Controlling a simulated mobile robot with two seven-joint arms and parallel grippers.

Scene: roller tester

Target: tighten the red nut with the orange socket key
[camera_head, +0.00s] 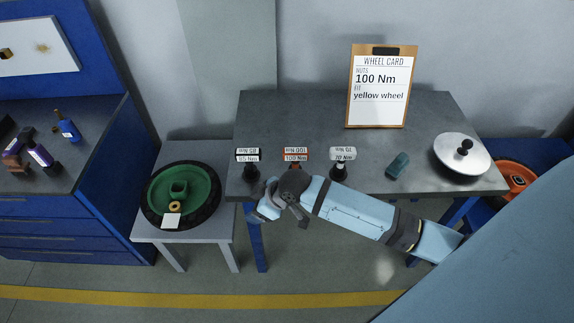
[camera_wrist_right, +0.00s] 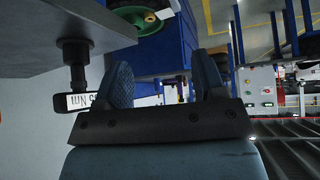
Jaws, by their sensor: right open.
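The orange key (camera_head: 295,153), labelled 100 Nm, stands on the grey table behind my right gripper (camera_head: 270,202), which partly hides its lower part. A black key (camera_head: 247,156), which seems to read 85 Nm, stands to its left, and a pale key (camera_head: 342,158), labelled 70 Nm, to its right. In the right wrist view my right gripper (camera_wrist_right: 163,70) is open, with nothing between its fingers. A key with a partly readable label (camera_wrist_right: 80,101) is left of the fingers, apart from them. I cannot make out a red nut. My left gripper is not in view.
A green wheel (camera_head: 203,181) lies on a low grey stand at left. The grey table (camera_head: 290,115) bears a wheel card (camera_head: 380,90), a teal piece (camera_head: 398,165) and a silver disc (camera_head: 447,151) with a black knob. A blue workbench (camera_head: 105,205) stands at far left.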

